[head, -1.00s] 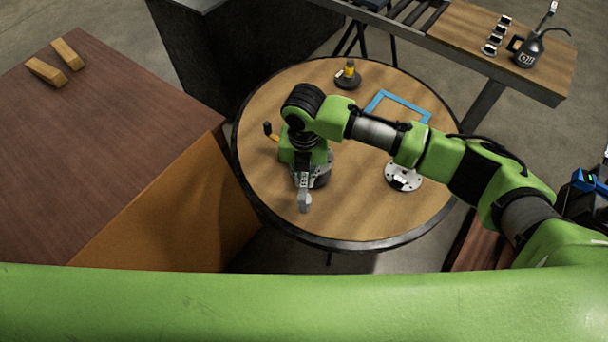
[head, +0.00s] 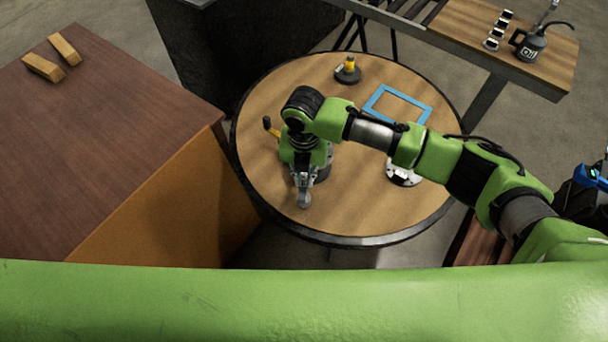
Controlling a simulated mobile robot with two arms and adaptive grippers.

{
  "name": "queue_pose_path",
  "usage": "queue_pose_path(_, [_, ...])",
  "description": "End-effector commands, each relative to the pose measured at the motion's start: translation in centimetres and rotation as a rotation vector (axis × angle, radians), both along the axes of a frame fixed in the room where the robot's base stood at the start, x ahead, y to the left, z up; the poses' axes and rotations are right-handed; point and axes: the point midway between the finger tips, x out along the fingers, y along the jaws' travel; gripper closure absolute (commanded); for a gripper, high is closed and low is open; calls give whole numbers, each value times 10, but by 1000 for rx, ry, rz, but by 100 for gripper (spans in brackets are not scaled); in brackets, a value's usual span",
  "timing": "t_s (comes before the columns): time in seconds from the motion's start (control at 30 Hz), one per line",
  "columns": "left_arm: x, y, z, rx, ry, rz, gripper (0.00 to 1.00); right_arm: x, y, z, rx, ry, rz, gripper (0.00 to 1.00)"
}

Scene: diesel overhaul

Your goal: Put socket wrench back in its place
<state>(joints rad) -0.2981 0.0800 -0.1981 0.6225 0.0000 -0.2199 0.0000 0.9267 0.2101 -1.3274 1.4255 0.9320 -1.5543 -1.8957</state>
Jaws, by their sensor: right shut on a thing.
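My right gripper (head: 303,183) is low over the near left part of the round wooden table (head: 370,215), fingers toward the front edge. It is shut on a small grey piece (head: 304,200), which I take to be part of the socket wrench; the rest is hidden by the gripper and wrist. I cannot tell whether it touches the table. A blue rectangular outline (head: 429,112) lies at the table's back right, partly behind my right arm. My left gripper is out of view.
A yellow-and-black item (head: 268,124) shows left of my wrist. A pale disc-like part (head: 403,176) sits under my forearm. A brown cabinet (head: 110,140) is at left; a bench with an oil can (head: 530,48) at back right.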

Motion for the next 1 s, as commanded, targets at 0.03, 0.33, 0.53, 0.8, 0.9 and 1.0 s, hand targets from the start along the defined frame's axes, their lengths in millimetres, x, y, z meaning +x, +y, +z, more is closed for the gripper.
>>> queue_pose_path(0.03, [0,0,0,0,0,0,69,0,0,1,1,-1,0,100])
queue_pose_path(0.33, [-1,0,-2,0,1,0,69,0,0,-2,1,-1,0,100])
queue_pose_path(0.53, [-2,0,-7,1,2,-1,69,0,0,-10,1,0,0,100])
queue_pose_path(0.8, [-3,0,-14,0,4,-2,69,0,1,-21,1,-1,0,100])
queue_pose_path(0.9, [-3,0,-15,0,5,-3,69,0,1,-24,1,-1,0,100])
queue_pose_path(1.0, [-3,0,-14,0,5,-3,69,0,1,-23,1,-1,0,68])
